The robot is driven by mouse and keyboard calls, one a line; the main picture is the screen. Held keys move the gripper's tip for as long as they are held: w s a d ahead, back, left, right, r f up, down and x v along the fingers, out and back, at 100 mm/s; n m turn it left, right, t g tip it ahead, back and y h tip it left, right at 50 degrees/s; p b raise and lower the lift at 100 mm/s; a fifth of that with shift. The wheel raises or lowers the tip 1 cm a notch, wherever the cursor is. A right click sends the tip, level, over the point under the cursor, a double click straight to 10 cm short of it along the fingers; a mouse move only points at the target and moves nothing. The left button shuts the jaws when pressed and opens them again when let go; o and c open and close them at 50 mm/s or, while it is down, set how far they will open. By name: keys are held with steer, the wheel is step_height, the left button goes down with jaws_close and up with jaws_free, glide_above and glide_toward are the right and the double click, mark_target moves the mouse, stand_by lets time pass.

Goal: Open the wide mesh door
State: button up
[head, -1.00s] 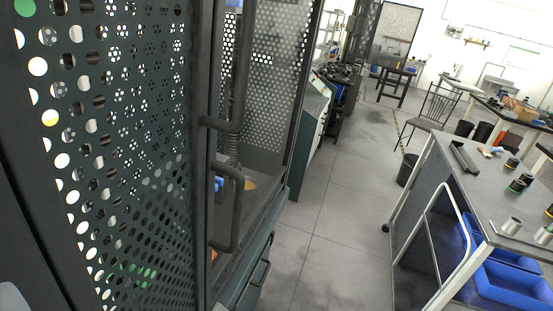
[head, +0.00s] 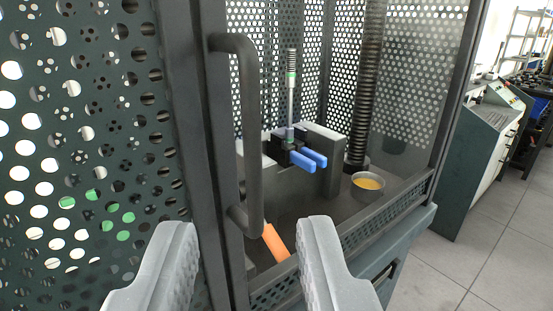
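A dark perforated mesh panel (head: 90,130) fills the left of the view, framed by a dark upright post. A dark vertical bar handle (head: 250,130) stands out beside the post, with its upper and lower ends bent back toward the frame. Which panel the handle is fixed to is hard to tell. My gripper (head: 250,235) is open and empty at the bottom of the view. Its two grey fingers lie either side of the handle's lower end in the picture, with clear gaps. The depth between fingertips and handle is unclear.
Inside the enclosure are a dark fixture with blue grips (head: 307,158), a ribbed column (head: 368,80), a bowl with yellow contents (head: 368,186) and an orange item (head: 274,243). A green-grey machine (head: 475,150) stands to the right. Floor (head: 500,255) shows clear at lower right.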

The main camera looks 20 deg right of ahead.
mark_target(251, 128)
steer(key=w+d, duration=0.1)
steer(key=w, duration=0.3)
steer(key=w+p, duration=0.1)
steer(key=w, duration=0.4)
steer(key=w+d, duration=0.1)
steer(key=w, duration=0.3)
steer(key=shift+w+d+p, duration=0.25)
steer(key=shift+d+p, duration=0.1)
jaws_close()
